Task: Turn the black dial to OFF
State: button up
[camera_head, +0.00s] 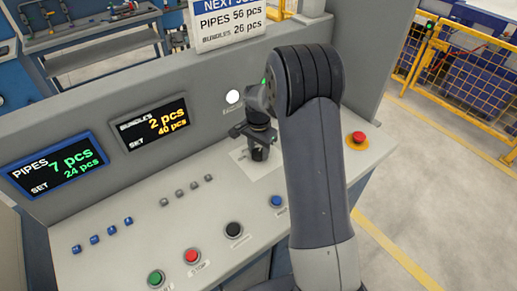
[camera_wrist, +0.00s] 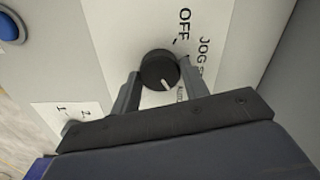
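The black dial (camera_wrist: 157,70) is round, with a white pointer line on its lower edge in the wrist view. The pointer faces down and slightly right, towards the label that reads like Auto (camera_wrist: 181,94). The OFF label (camera_wrist: 184,24) lies above and right of the dial, with the JOG label (camera_wrist: 202,50) at the right. My gripper (camera_wrist: 160,72) has one finger on each side of the dial; I cannot tell whether both touch it. In the head view my gripper (camera_head: 258,153) is low over the panel's white plate, and the dial is mostly hidden there.
A red emergency button (camera_head: 359,137) on a yellow base is right of my arm. Blue (camera_head: 277,201), black (camera_head: 234,230), red (camera_head: 191,256) and green (camera_head: 156,278) buttons line the front of the panel. Two displays (camera_head: 57,166) (camera_head: 151,122) stand at the left.

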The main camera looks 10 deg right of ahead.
jog(key=c, duration=0.5)
jog(key=shift+n, duration=0.5)
jog(key=n+b, duration=0.2)
jog(key=n, duration=0.2)
jog(key=shift+n, duration=0.4)
jog(key=n+b, duration=0.1)
jog(key=n, duration=0.5)
jog(key=shift+b, duration=0.3)
jog(key=n, duration=0.6)
jog(key=shift+n+b, duration=0.3)
jog(key=shift+b, duration=0.05)
jog(key=n, duration=0.5)
jog(key=shift+n, duration=0.3)
